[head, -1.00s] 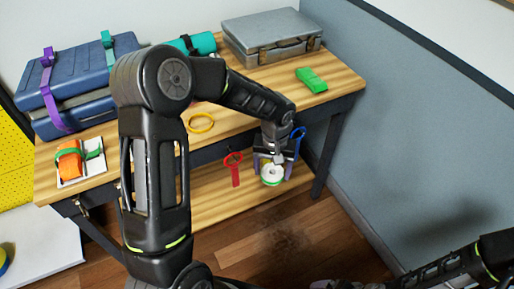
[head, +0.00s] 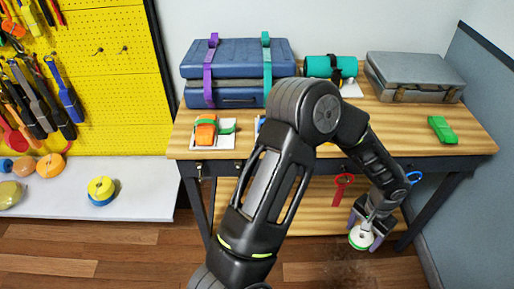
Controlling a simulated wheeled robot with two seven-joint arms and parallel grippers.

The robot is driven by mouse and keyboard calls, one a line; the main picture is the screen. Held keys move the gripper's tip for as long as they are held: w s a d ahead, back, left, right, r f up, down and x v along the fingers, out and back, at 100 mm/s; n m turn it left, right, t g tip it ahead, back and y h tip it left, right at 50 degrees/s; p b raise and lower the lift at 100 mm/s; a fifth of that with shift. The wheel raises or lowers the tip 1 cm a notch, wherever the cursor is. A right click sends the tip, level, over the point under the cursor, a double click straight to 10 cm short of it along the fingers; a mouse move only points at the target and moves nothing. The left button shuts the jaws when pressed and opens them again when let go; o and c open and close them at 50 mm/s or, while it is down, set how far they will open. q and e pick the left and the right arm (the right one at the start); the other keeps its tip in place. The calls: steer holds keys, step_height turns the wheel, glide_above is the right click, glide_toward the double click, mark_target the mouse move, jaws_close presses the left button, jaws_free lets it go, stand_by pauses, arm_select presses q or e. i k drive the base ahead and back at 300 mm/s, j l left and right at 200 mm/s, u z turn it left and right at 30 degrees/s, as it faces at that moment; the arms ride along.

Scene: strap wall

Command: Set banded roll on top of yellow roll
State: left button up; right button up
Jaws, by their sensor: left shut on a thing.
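The banded roll (head: 360,240) is a white roll with a green band. My left gripper (head: 366,231) is shut on it, holding it in the air in front of the workbench at the lower right. Its fingers partly cover the roll. The yellow roll (head: 101,186) stands on the white ledge at the left, with a blue part around its lower side. It is far to the left of my left gripper, and nothing is on top of it. My right gripper is not in view.
Orange and tan rolls (head: 50,166) stand on the white ledge (head: 145,190), left of the yellow roll. Tools hang on the yellow pegboard (head: 110,90) behind. The workbench (head: 465,140) carries cases (head: 235,60), a teal roll (head: 330,66) and a green block (head: 441,129). The ledge right of the yellow roll is clear.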

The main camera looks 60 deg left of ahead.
mark_target(95, 185)
steer(key=k, duration=0.95)
steer(key=u, duration=1.05)
steer(key=i+j+u, duration=0.15)
steer(key=j, duration=0.15)
steer(key=i+j, duration=0.15)
steer(key=j, duration=0.2)
steer(key=i+j, duration=0.15)
steer(key=j, duration=0.2)
steer(key=i+j, duration=0.15)
steer(key=j, duration=0.2)
steer(key=i+j, duration=0.15)
steer(key=j, duration=0.2)
steer(key=i+j, duration=0.15)
steer(key=j, duration=0.25)
steer(key=i+j, duration=0.2)
steer(key=j, duration=0.15)
steer(key=i+j, duration=0.15)
steer(key=j, duration=0.2)
